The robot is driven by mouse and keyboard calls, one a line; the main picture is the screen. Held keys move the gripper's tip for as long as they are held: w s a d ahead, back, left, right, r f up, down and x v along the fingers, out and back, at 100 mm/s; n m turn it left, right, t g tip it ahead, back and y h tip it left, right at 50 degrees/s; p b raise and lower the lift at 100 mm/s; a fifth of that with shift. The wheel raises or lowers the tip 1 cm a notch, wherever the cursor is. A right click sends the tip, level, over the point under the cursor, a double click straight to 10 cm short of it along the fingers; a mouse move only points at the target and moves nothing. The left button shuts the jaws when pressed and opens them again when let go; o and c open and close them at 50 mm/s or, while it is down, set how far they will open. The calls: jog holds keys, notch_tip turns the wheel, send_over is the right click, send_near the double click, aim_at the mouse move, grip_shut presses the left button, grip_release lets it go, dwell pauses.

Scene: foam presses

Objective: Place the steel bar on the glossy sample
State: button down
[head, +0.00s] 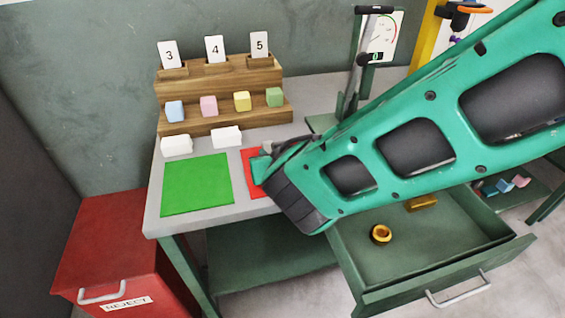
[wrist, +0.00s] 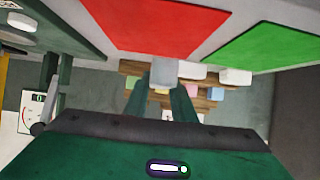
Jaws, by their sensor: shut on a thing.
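My gripper (wrist: 163,80) is shut on a pale grey block, the steel bar (wrist: 164,70), which shows between the fingertips in the wrist view. In the head view my arm hides most of the gripper and the bar; a green finger shows over the red mat (head: 249,182). Two white blocks (head: 176,146) (head: 227,137) lie on the table behind the mats. Blue (head: 174,111), pink (head: 208,106), yellow (head: 242,101) and green (head: 274,97) foam blocks sit on the wooden rack (head: 220,122). I cannot tell which sample is the glossy one.
A green mat (head: 196,185) lies left of the red one. Cards 3, 4 and 5 stand on the rack. A press with a gauge (head: 382,38) stands behind my arm. An open drawer (head: 430,258) holds a brass ring (head: 381,234) and block. A red reject bin (head: 110,255) stands left.

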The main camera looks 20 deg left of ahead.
jog(key=w+f, duration=0.1)
jog(key=w+d, duration=0.1)
jog(key=w, duration=0.1)
jog(key=shift+f, duration=2.4)
jog(key=c, duration=1.5)
grip_release()
jog(key=shift+f, duration=0.1)
jog(key=shift+s, duration=0.15)
jog(key=v, duration=1.2)
